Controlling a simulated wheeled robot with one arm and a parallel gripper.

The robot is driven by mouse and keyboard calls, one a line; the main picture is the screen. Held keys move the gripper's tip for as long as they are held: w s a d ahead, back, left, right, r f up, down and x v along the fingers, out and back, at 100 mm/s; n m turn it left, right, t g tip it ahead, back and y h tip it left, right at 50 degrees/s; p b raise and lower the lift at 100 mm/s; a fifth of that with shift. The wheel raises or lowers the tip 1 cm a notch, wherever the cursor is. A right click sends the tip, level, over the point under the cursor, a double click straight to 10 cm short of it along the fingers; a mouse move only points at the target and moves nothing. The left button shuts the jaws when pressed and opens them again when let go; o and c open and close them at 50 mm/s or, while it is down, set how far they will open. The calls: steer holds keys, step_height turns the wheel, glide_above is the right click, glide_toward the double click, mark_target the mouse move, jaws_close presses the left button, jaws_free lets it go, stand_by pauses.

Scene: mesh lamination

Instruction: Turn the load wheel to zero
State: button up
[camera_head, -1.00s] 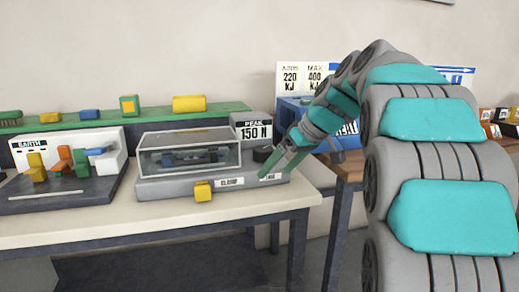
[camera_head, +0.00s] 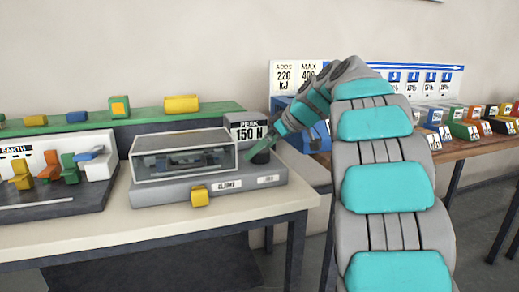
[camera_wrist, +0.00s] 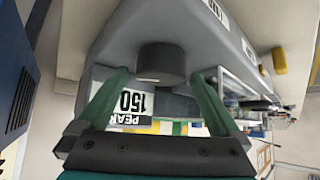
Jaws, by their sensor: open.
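The load wheel is a dark round knob (camera_head: 261,156) on the right end of the grey tester (camera_head: 225,189), below the display reading PEAK 150 N (camera_head: 249,131). The wheel also shows in the wrist view (camera_wrist: 160,62), seen between and beyond my fingers. My gripper (camera_head: 262,148) is at the wheel from the right and partly covers it. In the wrist view my gripper (camera_wrist: 162,82) has its two green fingers apart, one on each side of the wheel. I cannot tell whether either finger touches it. Nothing is held.
A clear-lidded box (camera_head: 184,155) sits on the tester, left of the wheel. A yellow block (camera_head: 199,195) is at the tester's front. A dark tray with coloured clamps (camera_head: 60,195) stands left. A blue machine (camera_head: 300,112) stands right behind my arm.

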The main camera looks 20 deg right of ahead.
steer(key=shift+w+a+f, duration=0.25)
steer(key=shift+f, duration=0.2)
steer(key=c, duration=1.3)
steer(key=shift+b, duration=0.7)
